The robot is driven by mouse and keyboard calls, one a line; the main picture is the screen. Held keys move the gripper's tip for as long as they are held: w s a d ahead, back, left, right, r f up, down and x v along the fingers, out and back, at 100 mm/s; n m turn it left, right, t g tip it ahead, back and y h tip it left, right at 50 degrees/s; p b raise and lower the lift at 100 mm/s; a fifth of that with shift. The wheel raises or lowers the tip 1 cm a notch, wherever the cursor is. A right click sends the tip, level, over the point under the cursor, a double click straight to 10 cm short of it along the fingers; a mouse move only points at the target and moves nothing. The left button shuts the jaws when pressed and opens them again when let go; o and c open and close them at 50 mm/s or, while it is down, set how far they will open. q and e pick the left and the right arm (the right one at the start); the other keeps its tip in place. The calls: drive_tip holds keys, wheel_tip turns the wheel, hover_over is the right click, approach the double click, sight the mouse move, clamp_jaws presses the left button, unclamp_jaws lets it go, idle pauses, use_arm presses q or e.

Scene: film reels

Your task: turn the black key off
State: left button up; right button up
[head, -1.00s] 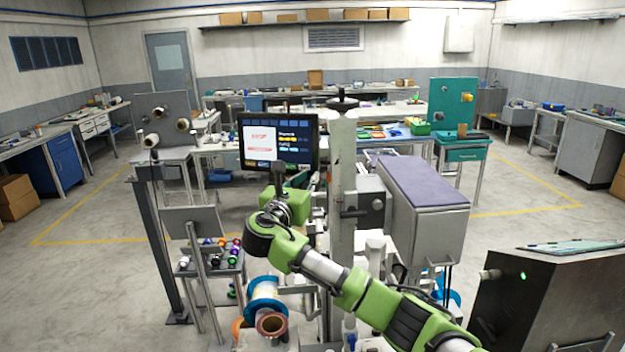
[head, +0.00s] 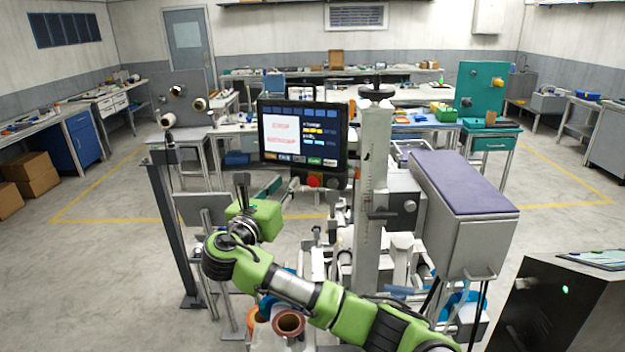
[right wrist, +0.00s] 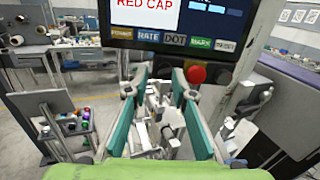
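The monitor panel (head: 302,133) stands in the middle of the head view. A round red button (head: 313,181) sits under its lower edge, with a small dark knob (head: 332,183) to its right; this may be the black key. In the right wrist view the red button (right wrist: 196,74) and the dark knob (right wrist: 221,76) show just beyond the right finger; the knob's setting cannot be read. My right gripper (head: 262,183) is left of and below the panel; its teal fingers (right wrist: 155,84) are apart with nothing between them. My left gripper is out of view.
A grey upright column (head: 372,190) stands right of the panel, beside a purple-topped box (head: 462,182). Machine parts fill the space below the panel. A reel (head: 289,322) lies under my right arm. A dark cabinet (head: 560,300) is at the lower right.

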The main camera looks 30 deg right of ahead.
drive_tip(key=s+r+p+v, duration=0.1)
drive_tip(key=p+v, duration=0.3)
drive_tip(key=v, duration=1.2)
drive_tip(key=shift+d+r, duration=0.15)
idle(0.5)
drive_tip(key=shift+d, duration=0.1)
